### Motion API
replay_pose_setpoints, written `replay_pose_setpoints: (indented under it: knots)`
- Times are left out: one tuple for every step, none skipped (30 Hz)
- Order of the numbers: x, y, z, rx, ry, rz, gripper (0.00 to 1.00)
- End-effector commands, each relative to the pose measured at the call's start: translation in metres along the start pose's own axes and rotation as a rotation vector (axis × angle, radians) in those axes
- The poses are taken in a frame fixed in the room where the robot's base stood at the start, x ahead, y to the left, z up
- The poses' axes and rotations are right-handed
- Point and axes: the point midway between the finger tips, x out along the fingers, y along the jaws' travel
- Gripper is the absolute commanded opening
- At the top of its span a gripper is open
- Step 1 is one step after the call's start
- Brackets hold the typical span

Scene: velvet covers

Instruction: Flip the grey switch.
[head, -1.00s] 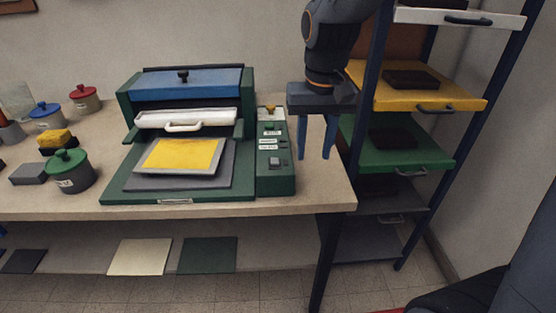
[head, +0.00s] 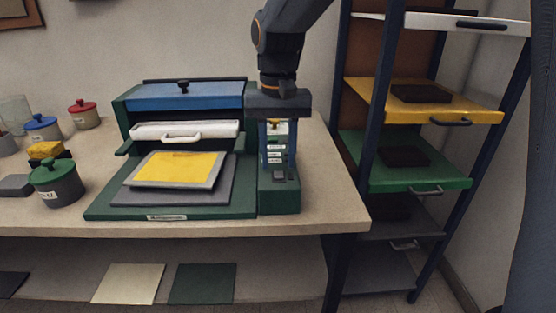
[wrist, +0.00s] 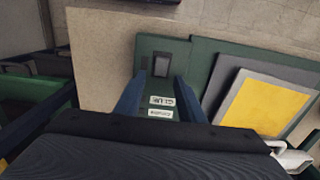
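The grey switch (head: 279,175) sits near the front end of the green control box on the right of the green machine (head: 100,212). It also shows in the wrist view as a dark grey rocker (wrist: 161,66) in a darker surround. My gripper (head: 279,166) is above the control box (head: 280,205), fingers pointing down. Its two blue fingers are apart with nothing between them. In the wrist view my gripper (wrist: 158,88) has white labels showing between its fingers. The switch lies just beyond the fingertips there, and I see no contact.
The machine has a blue lid (head: 188,96), a white handled part (head: 185,131) and a yellow sheet (head: 175,166) beside the control box. Pots, including a green-lidded one (head: 58,185), stand left. A shelf rack with a green tray (head: 430,175) stands right. Bare tabletop (head: 325,200) lies between.

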Motion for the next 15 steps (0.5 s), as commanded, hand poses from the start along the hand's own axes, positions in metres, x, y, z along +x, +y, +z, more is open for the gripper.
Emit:
replay_pose_setpoints:
  knots:
    - [0.0050, 0.0002, 0.0002, 0.000, -0.001, 0.000, 0.36]
    - [0.0071, 0.0002, 0.0002, 0.000, -0.001, 0.000, 0.36]
    - [0.0095, 0.0001, 0.0001, 0.000, -0.001, 0.000, 0.36]
    - [0.0109, 0.0001, 0.0000, 0.000, 0.000, 0.000, 0.36]
    - [0.0119, 0.0001, -0.0001, 0.000, 0.000, 0.000, 0.36]
    - [0.0128, 0.0001, -0.0001, 0.000, 0.001, 0.000, 0.36]
    - [0.0132, 0.0001, -0.0001, 0.000, 0.001, 0.000, 0.36]
    - [0.0134, 0.0001, -0.0001, 0.000, 0.001, 0.000, 0.36]
    - [0.0134, 0.0001, -0.0001, 0.000, 0.001, 0.000, 0.36]
    - [0.0133, 0.0001, -0.0001, 0.000, 0.001, 0.000, 0.36]
    - [0.0133, 0.0001, -0.0001, 0.000, 0.001, 0.000, 0.36]
    - [0.0132, 0.0001, -0.0001, 0.000, 0.001, 0.000, 0.36]
    - [0.0132, 0.0001, -0.0001, 0.000, 0.001, 0.000, 0.36]
    - [0.0132, 0.0001, -0.0001, 0.000, 0.001, 0.000, 0.31]
    - [0.0132, 0.0001, -0.0001, 0.000, 0.001, 0.000, 0.24]
